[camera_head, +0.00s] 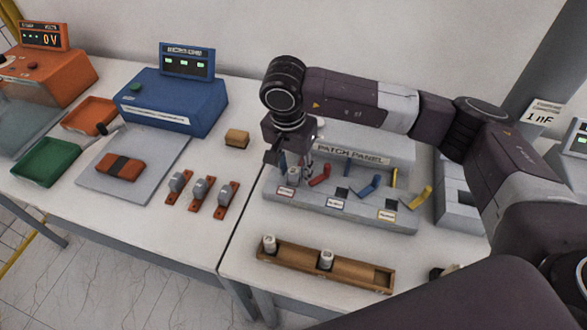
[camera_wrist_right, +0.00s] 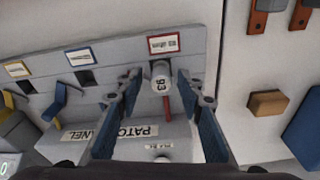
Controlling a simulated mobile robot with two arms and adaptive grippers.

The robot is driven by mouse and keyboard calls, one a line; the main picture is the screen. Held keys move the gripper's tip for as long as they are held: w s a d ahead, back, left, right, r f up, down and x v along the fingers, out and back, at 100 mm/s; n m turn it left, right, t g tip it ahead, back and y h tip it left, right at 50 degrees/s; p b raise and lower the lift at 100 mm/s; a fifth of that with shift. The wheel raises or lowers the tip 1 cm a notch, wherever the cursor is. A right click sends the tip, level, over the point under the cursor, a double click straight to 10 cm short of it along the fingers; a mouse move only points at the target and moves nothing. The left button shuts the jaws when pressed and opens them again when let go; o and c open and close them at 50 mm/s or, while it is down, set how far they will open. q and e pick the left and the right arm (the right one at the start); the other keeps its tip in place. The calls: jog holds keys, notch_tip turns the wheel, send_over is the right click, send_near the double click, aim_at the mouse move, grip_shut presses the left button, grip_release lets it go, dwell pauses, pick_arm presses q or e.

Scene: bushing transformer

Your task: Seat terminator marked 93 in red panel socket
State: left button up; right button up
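The terminator marked 93 (camera_wrist_right: 160,76) is a small white-grey cylinder. It stands at the red-labelled socket of the patch panel (camera_head: 345,211), just behind the red-framed label (camera_wrist_right: 163,44); its lower end is hidden. It also shows in the head view (camera_head: 293,176). My right gripper (camera_wrist_right: 162,80) is above the panel, its fingertips on either side of the terminator. A gap shows between each fingertip and the terminator, so the gripper is open. The red lever (camera_head: 320,176) is beside the terminator. My left gripper is not in view.
A wooden tray (camera_head: 366,275) in front of the panel holds two more white cylinders (camera_head: 268,243). The blue lever (camera_head: 368,187) and yellow lever (camera_head: 420,197) stand farther right on the panel. A tan block (camera_head: 237,137) and the blue device (camera_head: 172,100) are to the left.

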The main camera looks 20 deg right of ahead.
notch_tip(320, 180, up, 12)
jog(key=a+b, duration=0.1)
jog(key=b, duration=0.2)
jog(key=shift+s+f, duration=0.2)
jog(key=shift+s, duration=0.25)
